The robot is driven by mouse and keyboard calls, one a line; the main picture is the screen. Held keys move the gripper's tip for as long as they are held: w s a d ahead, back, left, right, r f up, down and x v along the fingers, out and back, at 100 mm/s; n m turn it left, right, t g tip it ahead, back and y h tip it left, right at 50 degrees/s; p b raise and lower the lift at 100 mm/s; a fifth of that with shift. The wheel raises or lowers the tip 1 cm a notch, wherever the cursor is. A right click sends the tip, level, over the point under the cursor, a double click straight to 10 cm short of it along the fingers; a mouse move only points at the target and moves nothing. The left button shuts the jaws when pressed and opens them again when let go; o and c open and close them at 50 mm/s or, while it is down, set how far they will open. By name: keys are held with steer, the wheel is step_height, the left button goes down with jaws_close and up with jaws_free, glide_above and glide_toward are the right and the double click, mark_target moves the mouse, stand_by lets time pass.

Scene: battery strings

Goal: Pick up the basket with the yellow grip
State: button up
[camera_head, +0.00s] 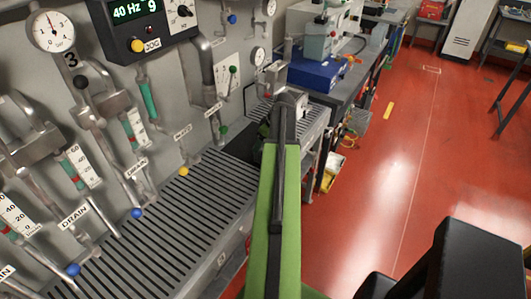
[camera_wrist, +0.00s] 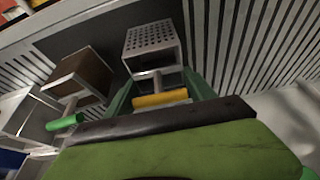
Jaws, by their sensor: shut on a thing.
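In the wrist view a grey metal basket (camera_wrist: 152,42) with a perforated face is straight ahead, with a short metal stem leading to its yellow grip (camera_wrist: 162,98). My gripper (camera_wrist: 160,88) has its dark green fingers on either side of the yellow grip and is shut on it. In the head view my green arm hides most of the gripper and the basket. I cannot tell whether the basket is clear of the surface below it.
A second basket (camera_wrist: 82,72), brown inside, with a green grip (camera_wrist: 66,123), is close on the left in the wrist view. The slatted grey drain bench (camera_head: 160,235) runs along the gauge panel (camera_head: 180,100). A blue case (camera_head: 318,73) is behind. Red floor (camera_head: 385,190) is open on the right.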

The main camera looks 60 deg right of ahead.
jaws_close()
steer(key=shift+r+p, duration=0.65)
steer(key=shift+p, duration=0.05)
steer(key=r+p, duration=0.4)
steer(key=shift+s+d, duration=0.15)
steer(key=shift+s, duration=0.05)
steer(key=s+d+r+p, duration=0.5)
steer(key=s+d, duration=0.1)
steer(key=s, duration=0.3)
steer(key=shift+s+r+p, duration=0.2)
steer(key=shift+r+p, duration=0.15)
steer(key=shift+r, duration=0.05)
